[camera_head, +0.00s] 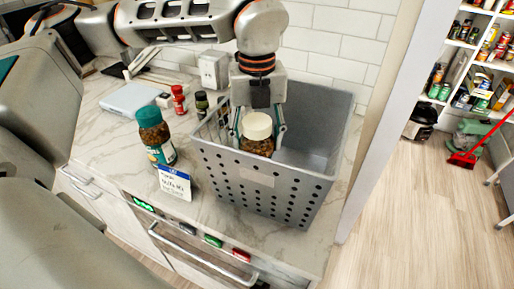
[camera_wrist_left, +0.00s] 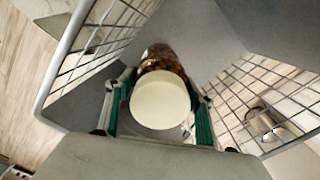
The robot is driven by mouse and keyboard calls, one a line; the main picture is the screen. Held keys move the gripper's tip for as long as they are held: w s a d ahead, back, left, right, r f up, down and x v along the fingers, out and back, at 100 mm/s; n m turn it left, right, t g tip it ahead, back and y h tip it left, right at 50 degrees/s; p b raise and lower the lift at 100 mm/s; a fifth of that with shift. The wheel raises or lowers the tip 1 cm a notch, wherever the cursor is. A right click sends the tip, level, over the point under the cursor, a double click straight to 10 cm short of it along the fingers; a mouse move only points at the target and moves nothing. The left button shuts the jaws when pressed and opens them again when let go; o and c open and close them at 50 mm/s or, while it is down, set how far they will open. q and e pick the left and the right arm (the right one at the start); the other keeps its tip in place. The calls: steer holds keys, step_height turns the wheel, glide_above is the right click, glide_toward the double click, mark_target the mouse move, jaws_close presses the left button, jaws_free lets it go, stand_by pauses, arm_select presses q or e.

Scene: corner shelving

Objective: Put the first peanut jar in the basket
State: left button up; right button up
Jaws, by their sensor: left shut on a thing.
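A grey basket (camera_head: 225,168) with a perforated front stands on the counter in the head view; its wire side (camera_wrist_left: 85,50) shows in the left wrist view. My left gripper (camera_head: 257,131) is inside the basket's opening, pointing down, shut on a peanut jar (camera_head: 256,147) with a cream lid. In the left wrist view the lid (camera_wrist_left: 160,100) sits between the green fingers. I cannot tell whether the jar touches the basket floor. A second jar with a teal lid (camera_head: 155,138) stands on the counter left of the basket. My right gripper is not in view.
A white note card (camera_head: 174,182) stands in front of the teal-lidded jar. Red-capped (camera_head: 179,98) and dark (camera_head: 202,103) small bottles stand behind it. A tiled wall is behind the basket; stocked shelves (camera_head: 470,70) are at right.

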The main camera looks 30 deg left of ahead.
arm_select(q)
steer(key=shift+f, duration=1.35)
steer(key=shift+f, duration=0.2)
steer(key=o, duration=1.6)
step_height(320, 180, up, 12)
steer(key=shift+r, duration=0.2)
